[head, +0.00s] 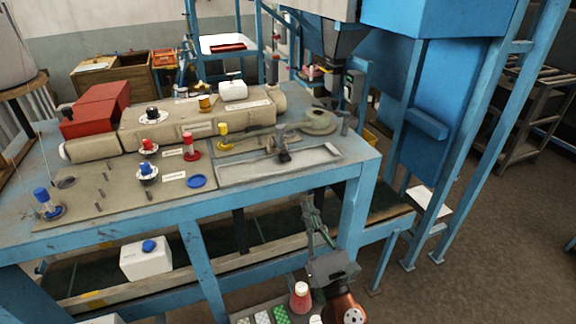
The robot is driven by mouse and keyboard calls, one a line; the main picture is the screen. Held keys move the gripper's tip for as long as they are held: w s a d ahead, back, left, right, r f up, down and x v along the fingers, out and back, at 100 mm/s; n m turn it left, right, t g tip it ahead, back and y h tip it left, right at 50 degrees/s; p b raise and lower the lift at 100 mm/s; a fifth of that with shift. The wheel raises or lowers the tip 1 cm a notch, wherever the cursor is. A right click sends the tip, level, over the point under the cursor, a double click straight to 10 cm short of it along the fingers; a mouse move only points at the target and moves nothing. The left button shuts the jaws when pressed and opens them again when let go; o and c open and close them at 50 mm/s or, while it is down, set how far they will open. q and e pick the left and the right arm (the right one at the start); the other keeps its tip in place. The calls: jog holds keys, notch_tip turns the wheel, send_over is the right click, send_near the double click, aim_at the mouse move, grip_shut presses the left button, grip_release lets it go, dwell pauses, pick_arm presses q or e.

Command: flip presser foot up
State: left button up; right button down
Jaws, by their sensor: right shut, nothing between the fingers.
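A tan sewing machine (205,120) lies along the blue-framed table. A small dark upright part (283,156) stands on a pale grey plate (318,158) near the table's right front corner. I cannot tell for sure whether this part is the presser foot or how it is turned. My right gripper (309,205) is shut and empty, in front of the table's front rail and apart from the dark part. My left gripper is not in view.
A red box (97,108), several colored knobs and a blue disc (196,181) are on the table. A white container (146,258) sits on the lower shelf. A blue machine (425,110) stands at right.

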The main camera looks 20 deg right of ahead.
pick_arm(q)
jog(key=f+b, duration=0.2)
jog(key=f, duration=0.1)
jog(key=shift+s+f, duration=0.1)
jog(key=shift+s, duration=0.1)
pick_arm(e)
jog(key=shift+w+a+f+m+h, duration=0.1)
jog(key=shift+a+f+m+h, duration=0.1)
jog(key=shift+f, duration=0.4)
jog(key=shift+w+a+f+m+h, duration=0.1)
jog(key=shift+f+h, duration=0.1)
jog(key=shift+f, duration=0.4)
jog(key=shift+r, duration=0.1)
pick_arm(q)
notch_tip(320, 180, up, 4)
jog(key=p, duration=0.4)
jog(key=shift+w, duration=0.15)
pick_arm(e)
send_near(280, 137)
jog(key=x, duration=0.6)
jog(key=shift+w+r, duration=0.2)
jog(key=shift+r, duration=0.05)
